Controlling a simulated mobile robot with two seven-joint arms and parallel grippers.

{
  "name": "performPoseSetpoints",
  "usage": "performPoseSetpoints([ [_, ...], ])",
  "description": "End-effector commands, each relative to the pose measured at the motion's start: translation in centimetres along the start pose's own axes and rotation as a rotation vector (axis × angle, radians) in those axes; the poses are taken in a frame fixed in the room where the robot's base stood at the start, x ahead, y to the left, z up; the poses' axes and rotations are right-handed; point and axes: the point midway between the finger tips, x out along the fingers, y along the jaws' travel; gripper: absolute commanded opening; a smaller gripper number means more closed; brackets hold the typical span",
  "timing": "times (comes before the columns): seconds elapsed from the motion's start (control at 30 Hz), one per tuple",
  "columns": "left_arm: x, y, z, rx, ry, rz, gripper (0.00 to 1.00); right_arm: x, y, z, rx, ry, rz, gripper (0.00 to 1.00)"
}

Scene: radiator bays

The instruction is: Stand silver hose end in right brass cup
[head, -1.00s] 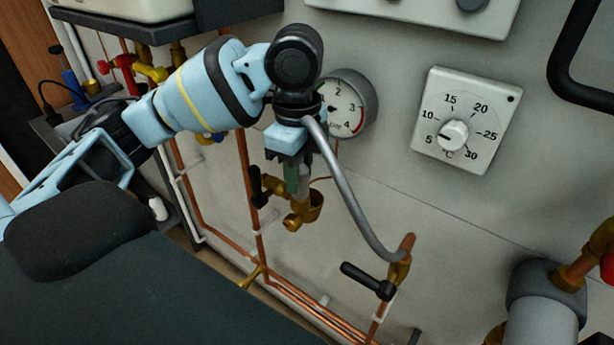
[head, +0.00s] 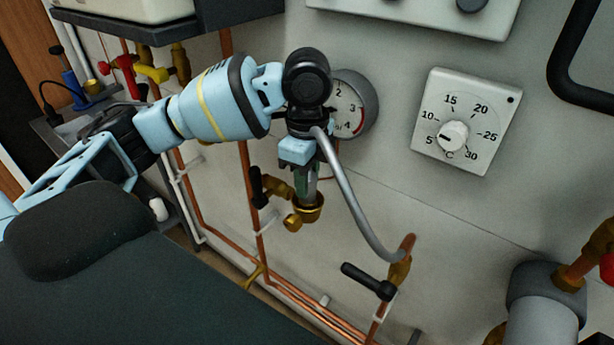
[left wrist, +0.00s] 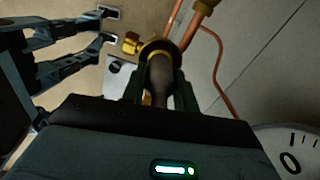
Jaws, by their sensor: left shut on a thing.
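My left gripper (head: 307,186) points down and is shut on the silver hose end (left wrist: 160,78). The grey hose (head: 345,190) curves from the gripper down to a brass fitting at the wall. The hose end is upright, with its tip at the mouth of the brass cup (head: 311,212). The cup also shows behind the hose end in the left wrist view (left wrist: 150,48). The fingers hide part of the hose end, and I cannot tell how deep its tip sits. Only this one cup shows clearly.
A round gauge (head: 354,106) is on the wall close behind the gripper. A dial thermostat (head: 467,120) is to the right. A black-handled valve (head: 368,281) and copper pipes (head: 249,190) run below and left. The wall between cup and thermostat is fairly clear.

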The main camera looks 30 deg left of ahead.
Motion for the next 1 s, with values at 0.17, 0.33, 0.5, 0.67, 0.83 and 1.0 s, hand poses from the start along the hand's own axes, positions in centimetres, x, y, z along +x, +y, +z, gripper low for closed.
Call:
performPoseSetpoints([
  [0.17, 0.3, 0.0, 0.0, 0.0, 0.0, 0.0, 0.03, 0.0, 0.0, 0.0, 0.0, 0.0, 0.0, 0.36],
  [0.33, 0.7, 0.0, 0.0, 0.0, 0.0, 0.0, 0.03, 0.0, 0.0, 0.0, 0.0, 0.0, 0.0, 0.36],
  [0.5, 0.7, 0.0, 0.0, 0.0, 0.0, 0.0, 0.48, 0.0, 0.0, 0.0, 0.0, -0.001, 0.001, 0.36],
  [0.67, 0.7, 0.0, 0.0, 0.0, 0.0, 0.0, 0.51, 0.0, 0.0, 0.1, 0.0, -0.001, 0.001, 0.36],
  [0.83, 0.6, 0.0, 0.0, 0.0, 0.0, -0.001, 0.51, 0.0, 0.0, 0.1, 0.0, -0.002, 0.001, 0.36],
  [1.0, -1.0, -0.1, 0.0, 0.0, 0.001, -0.002, 0.51, 0.0, 0.0, 0.2, 0.0, -0.005, 0.0, 0.36],
])
